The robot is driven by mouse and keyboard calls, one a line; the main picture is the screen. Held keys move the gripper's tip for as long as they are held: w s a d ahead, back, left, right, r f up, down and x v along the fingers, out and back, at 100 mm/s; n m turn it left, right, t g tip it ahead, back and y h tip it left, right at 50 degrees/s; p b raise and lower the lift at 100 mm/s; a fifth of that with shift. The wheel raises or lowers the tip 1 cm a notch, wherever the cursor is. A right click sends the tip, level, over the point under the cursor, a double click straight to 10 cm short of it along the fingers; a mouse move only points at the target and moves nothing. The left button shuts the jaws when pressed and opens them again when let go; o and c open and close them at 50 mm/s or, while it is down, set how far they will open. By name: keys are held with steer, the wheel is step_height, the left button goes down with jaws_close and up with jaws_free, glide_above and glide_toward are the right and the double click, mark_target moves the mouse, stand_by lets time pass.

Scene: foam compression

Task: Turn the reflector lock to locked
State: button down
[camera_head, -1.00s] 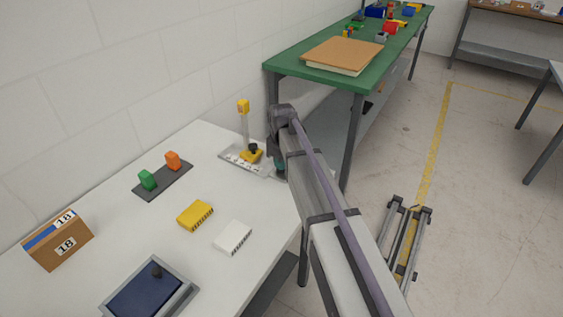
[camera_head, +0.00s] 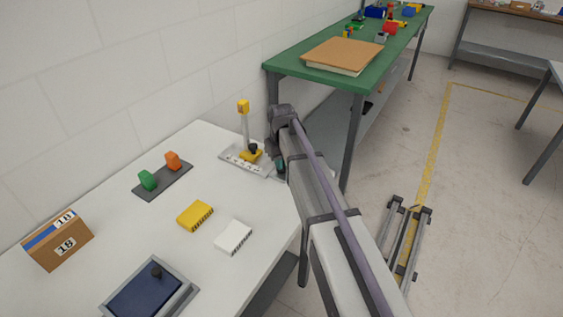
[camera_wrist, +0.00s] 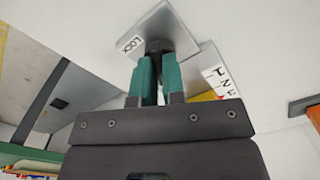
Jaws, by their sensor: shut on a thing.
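The fixture (camera_head: 236,158) is a pale plate with an upright post, an orange-yellow block (camera_head: 243,106) on top and a yellow base with a black knob (camera_head: 253,148). My gripper (camera_wrist: 158,60), with teal fingers, is shut on a dark lock knob (camera_wrist: 157,47) at this plate. The fingers hide most of the knob, so its turn angle cannot be told. In the head view my gripper (camera_head: 280,166) is at the fixture's right end, partly hidden by my arm.
On the white table are a dark strip with green (camera_head: 148,180) and orange (camera_head: 172,160) blocks, a yellow block (camera_head: 195,215), a white block (camera_head: 233,237), a box marked 18 (camera_head: 58,240) and a blue-topped tray (camera_head: 148,292). A green bench (camera_head: 290,66) stands behind.

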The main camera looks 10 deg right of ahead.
steer(key=m, duration=1.2)
stand_by(0.5)
steer(key=c, duration=1.2)
jaws_free()
steer(key=shift+r, duration=0.1)
step_height(320, 180, up, 11)
steer(key=p, duration=1.1)
steer(key=shift+f, duration=0.2)
